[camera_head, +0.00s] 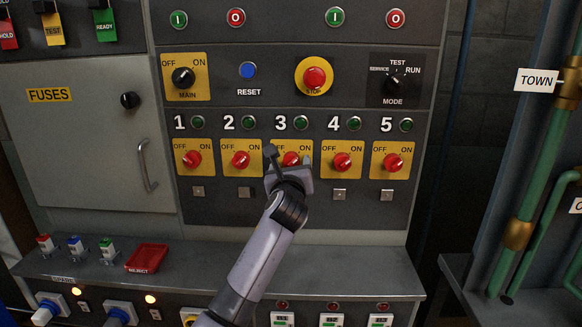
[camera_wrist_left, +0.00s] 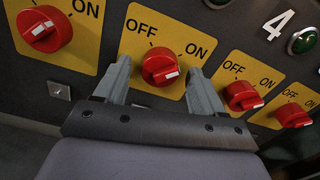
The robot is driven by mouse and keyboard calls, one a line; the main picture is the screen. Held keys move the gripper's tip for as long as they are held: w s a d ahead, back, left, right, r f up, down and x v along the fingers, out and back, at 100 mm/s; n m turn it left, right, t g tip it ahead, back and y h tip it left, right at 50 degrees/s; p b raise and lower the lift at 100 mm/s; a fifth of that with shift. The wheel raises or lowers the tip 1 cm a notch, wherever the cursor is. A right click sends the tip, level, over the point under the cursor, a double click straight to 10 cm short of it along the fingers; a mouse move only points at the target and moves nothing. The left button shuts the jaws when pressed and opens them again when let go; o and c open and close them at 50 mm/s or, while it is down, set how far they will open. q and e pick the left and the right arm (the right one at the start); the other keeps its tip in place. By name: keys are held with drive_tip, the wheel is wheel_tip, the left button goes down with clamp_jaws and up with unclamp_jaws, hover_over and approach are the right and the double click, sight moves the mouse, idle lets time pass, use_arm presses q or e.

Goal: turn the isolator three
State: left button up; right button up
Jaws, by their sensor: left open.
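Isolator three is a red rotary knob (camera_head: 291,159) on a yellow OFF/ON plate, below the number 3 and a dark green lamp. In the left wrist view, the knob (camera_wrist_left: 161,66) sits between my two fingers, with its white mark on the right side of its face. My left gripper (camera_head: 289,161) is open, with one finger on each side of the knob; it also shows in the left wrist view (camera_wrist_left: 158,70). A gap shows at each side of the knob there. The gripper hides the lower part of the plate in the head view. My right gripper is not in view.
Similar red isolators two (camera_head: 240,160) and four (camera_head: 342,162) stand close on either side. Above are the black MAIN switch (camera_head: 183,78), the red STOP button (camera_head: 314,78) and the MODE switch (camera_head: 393,83). A grey ledge (camera_head: 345,272) juts out below the panel.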

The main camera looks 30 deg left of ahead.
use_arm(q)
drive_tip(key=c, duration=1.1)
drive_tip(key=shift+o, duration=0.2)
drive_tip(key=shift+n+p, duration=0.3)
drive_tip(key=shift+n, duration=0.1)
drive_tip(key=shift+r+n+p, duration=0.1)
drive_tip(key=shift+n+p, duration=0.4)
drive_tip(key=shift+n, duration=0.5)
drive_tip(key=n, duration=0.2)
drive_tip(key=shift+n+p, duration=0.35)
drive_tip(key=shift+n, duration=0.05)
drive_tip(key=shift+n+b, duration=0.6)
drive_tip(key=shift+n, duration=5.5)
